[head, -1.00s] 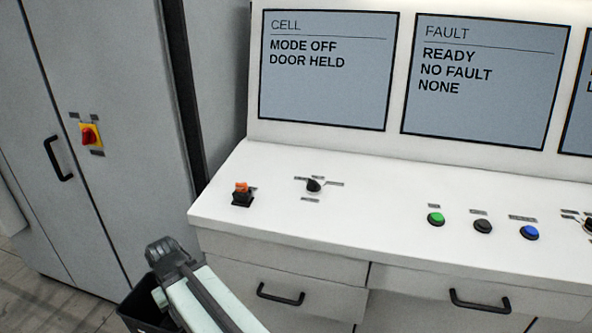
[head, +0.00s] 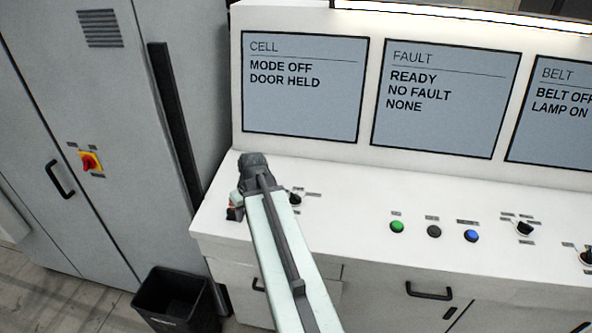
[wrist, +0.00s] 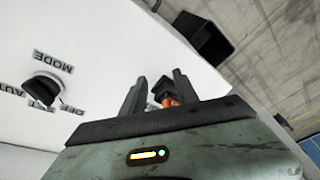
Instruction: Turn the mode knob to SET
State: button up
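The mode knob (wrist: 41,89) is a black rotary knob on the white console top, at the left of the wrist view. Its labels MODE, OFF, SET and AUTO appear upside down around it. I cannot read its pointer surely. In the head view the knob (head: 296,198) shows just right of my arm. The cell screen (head: 303,105) reads MODE OFF, DOOR HELD. My gripper (wrist: 159,80) is open and empty over the console's left end, off to one side of the knob. In the head view my gripper (head: 254,163) hides part of the console.
An orange-topped black switch (wrist: 168,97) shows between and beyond my fingers. Green (head: 397,226), black (head: 434,231) and blue (head: 471,236) buttons and more knobs lie to the right. A black bin (head: 174,299) stands on the floor beside the console.

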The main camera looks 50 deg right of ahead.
jog(key=m+t+h+p, duration=0.1)
jog(key=p, duration=0.3)
send_near(295, 194)
jog(key=b+x, duration=0.7)
jog(key=x, duration=0.1)
jog(key=shift+a+f+b, duration=0.1)
jog(key=shift+f+b, duration=0.25)
jog(key=shift+f, duration=0.05)
jog(key=shift+r, duration=0.1)
